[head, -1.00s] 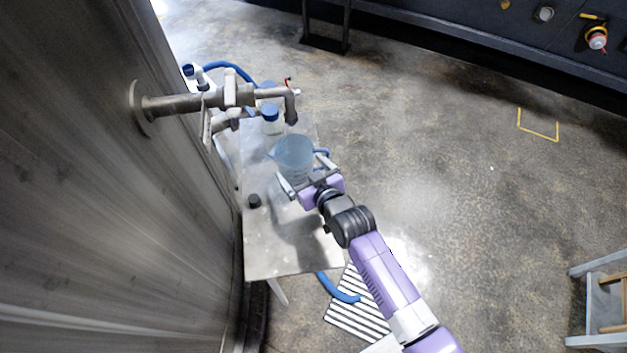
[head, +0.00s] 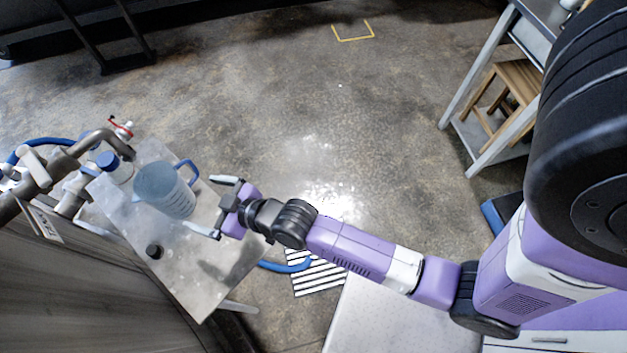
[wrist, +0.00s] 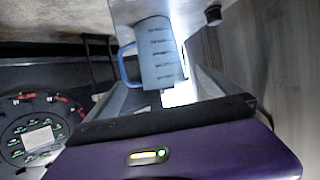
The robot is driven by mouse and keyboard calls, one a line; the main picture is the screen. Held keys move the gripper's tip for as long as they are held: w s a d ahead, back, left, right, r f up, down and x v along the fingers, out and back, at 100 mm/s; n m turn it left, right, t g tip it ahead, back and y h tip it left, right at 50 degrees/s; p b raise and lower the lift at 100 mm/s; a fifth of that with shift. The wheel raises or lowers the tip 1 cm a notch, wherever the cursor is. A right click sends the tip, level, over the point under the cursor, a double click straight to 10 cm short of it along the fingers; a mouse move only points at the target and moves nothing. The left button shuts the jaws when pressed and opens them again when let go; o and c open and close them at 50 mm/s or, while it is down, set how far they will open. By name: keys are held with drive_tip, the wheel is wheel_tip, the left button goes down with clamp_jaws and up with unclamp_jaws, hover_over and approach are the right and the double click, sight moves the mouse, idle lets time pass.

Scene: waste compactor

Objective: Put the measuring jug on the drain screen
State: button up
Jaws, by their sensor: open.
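The measuring jug (head: 167,192) is translucent blue with a blue handle. It stands upright on a grey metal table at the left of the head view.
A blue-capped bottle (head: 115,168) stands behind the jug, near a metal pipe and valve (head: 75,165). A small black cap (head: 154,251) sits on the table (head: 205,285). A blue hose (head: 288,267) runs by the striped panel. A wooden stool (head: 505,92) is at right; mid-floor is clear.

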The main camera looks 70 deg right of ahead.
drive_tip(key=s+f+v, duration=0.1)
drive_tip(key=f+v, duration=0.1)
drive_tip(key=v, duration=1.7)
drive_tip(key=s+r+t, duration=0.1)
drive_tip(key=s+r, duration=1)
